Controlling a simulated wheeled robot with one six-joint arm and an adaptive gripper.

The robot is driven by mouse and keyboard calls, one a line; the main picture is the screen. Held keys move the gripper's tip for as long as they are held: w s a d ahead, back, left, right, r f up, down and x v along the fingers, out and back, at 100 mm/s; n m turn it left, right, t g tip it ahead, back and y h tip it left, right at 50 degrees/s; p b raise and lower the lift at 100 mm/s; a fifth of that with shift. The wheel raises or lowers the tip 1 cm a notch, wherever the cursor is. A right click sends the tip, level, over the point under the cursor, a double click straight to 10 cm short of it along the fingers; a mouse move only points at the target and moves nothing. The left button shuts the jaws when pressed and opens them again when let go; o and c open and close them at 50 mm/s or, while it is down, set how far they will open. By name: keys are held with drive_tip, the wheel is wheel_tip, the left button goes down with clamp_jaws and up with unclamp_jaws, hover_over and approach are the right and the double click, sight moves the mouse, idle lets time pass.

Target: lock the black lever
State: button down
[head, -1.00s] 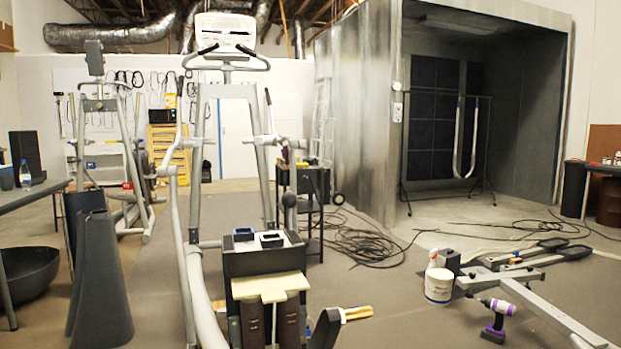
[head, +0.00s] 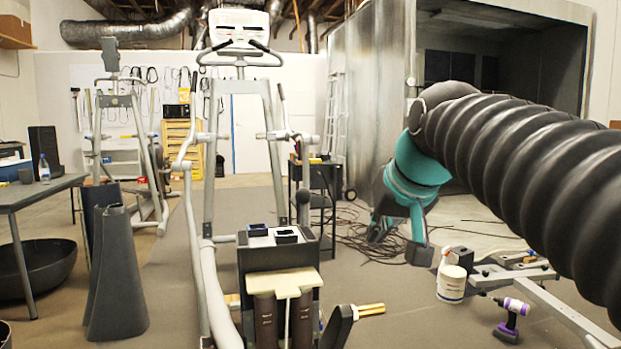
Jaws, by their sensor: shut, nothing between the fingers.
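A dark upright lever with a rounded knob (head: 303,205) stands at the right rear of the black box-like unit (head: 279,256) on the grey elliptical machine (head: 205,270). It is the likeliest black lever, but its small size keeps me from telling whether it is locked. My gripper (head: 398,243), teal with dark grey tips, hangs in the air to the right of the lever and apart from it. It is shut and holds nothing. My black ribbed arm reaches in from the right and hides part of the booth.
A dark block with brass-coloured pins (head: 352,320) sits low at front right of the machine. A white tub (head: 452,284) and a purple drill (head: 511,318) are on the floor at right. Cables (head: 352,232) lie behind. A table (head: 40,190) stands at left.

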drive_tip(key=w+a+r+y, duration=0.1)
drive_tip(key=w+a+r, duration=0.2)
drive_tip(key=r, duration=0.4)
drive_tip(key=w+a+r+n+t+y, duration=0.1)
drive_tip(key=w+a+r, duration=0.3)
drive_tip(key=w+r, duration=0.2)
drive_tip(key=shift+w+a+r+n, duration=0.2)
drive_tip(key=shift+w+r+n, duration=0.1)
drive_tip(key=shift+r, duration=0.55)
drive_tip(key=b, duration=0.2)
hover_over(303, 202)
drive_tip(key=d, duration=0.1)
wheel_tip(303, 202, down, 10)
drive_tip(key=shift+s+d, duration=0.1)
